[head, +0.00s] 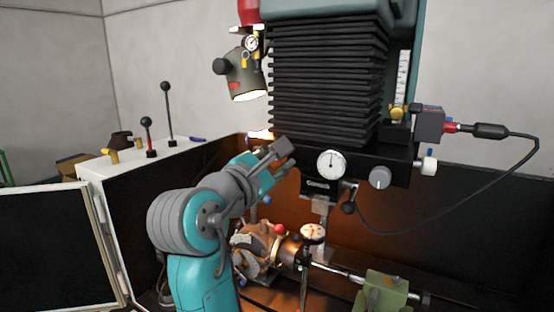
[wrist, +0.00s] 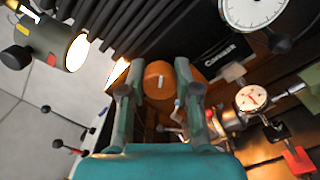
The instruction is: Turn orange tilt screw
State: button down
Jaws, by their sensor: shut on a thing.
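The orange tilt screw (wrist: 158,80) shows in the wrist view as a round orange head with a small pale mark on its face. It sits between the two fingers of my gripper (wrist: 158,91), one finger on each side. The fingers are closed on it. In the head view my gripper (head: 284,156) reaches up to the lower left of the machine head, just below the black bellows. The screw cannot be made out there, hidden behind my gripper. How far it is turned cannot be told.
A lit lamp (head: 243,80) hangs at the upper left of the bellows (head: 325,85). A dial gauge (head: 331,164) and a grey knob (head: 380,178) are right of my gripper. Below are the chuck (head: 262,240) and a second dial (head: 312,233). Black-knobbed levers (head: 168,112) stand left.

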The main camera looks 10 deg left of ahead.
jog(key=n, duration=0.4)
jog(key=shift+n, duration=0.3)
jog(key=shift+a+n, duration=0.1)
jog(key=shift+n, duration=1.8)
jog(key=shift+f, duration=0.1)
jog(key=c, duration=0.8)
grip_release()
jog(key=v, duration=1.2)
